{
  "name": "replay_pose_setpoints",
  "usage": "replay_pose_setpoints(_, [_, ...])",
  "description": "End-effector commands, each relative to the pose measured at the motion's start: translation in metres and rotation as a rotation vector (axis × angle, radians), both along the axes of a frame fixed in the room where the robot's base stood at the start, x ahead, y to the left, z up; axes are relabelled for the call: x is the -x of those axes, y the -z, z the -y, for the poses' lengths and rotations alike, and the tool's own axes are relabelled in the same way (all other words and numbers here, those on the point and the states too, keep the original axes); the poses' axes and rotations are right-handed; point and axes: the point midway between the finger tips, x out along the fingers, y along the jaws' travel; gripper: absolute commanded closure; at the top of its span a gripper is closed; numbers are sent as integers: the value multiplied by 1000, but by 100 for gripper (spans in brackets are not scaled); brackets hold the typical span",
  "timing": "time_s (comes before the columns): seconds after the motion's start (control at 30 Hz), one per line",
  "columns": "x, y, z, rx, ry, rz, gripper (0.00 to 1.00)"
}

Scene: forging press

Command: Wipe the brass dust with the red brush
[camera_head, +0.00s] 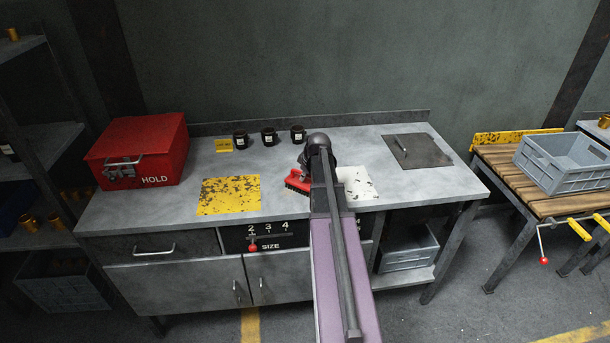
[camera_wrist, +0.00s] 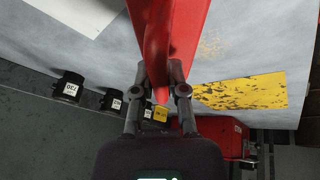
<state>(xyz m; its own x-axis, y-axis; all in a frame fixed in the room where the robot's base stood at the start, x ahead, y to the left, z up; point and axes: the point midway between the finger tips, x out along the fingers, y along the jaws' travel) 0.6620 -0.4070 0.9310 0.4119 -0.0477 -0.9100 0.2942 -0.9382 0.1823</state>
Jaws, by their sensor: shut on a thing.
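The red brush (camera_head: 298,181) is held over the workbench, between the yellow patch and the white patch, with its dark bristles facing down. My gripper (camera_head: 306,160) is shut on the brush. In the wrist view my gripper (camera_wrist: 162,80) has its two fingers on either side of the red handle (camera_wrist: 168,30), which fills the top middle. A faint scatter of golden brass dust (camera_wrist: 209,45) lies on the grey top beside the brush, near the yellow patch. I cannot tell whether the bristles touch the bench. My arm hides part of the bench in the head view.
A yellow worn patch (camera_head: 229,195) and a white worn patch (camera_head: 358,183) lie on the workbench (camera_head: 130,205). A red HOLD box (camera_head: 140,150) stands left. Several black cups (camera_head: 269,136) line the back. A dark plate with a handle (camera_head: 418,151) lies right. A grey crate (camera_head: 565,160) sits on a side table.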

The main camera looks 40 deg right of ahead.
Motion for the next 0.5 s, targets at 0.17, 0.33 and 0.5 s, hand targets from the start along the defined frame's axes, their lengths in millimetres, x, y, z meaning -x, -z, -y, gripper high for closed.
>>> replay_pose_setpoints(0.17, [0,1,-4,-2,-3,-7,100])
replay_pose_setpoints(0.33, [-6,0,-13,-2,-3,-6,100])
replay_pose_setpoints(0.5, [-12,0,-22,-2,-3,-4,100])
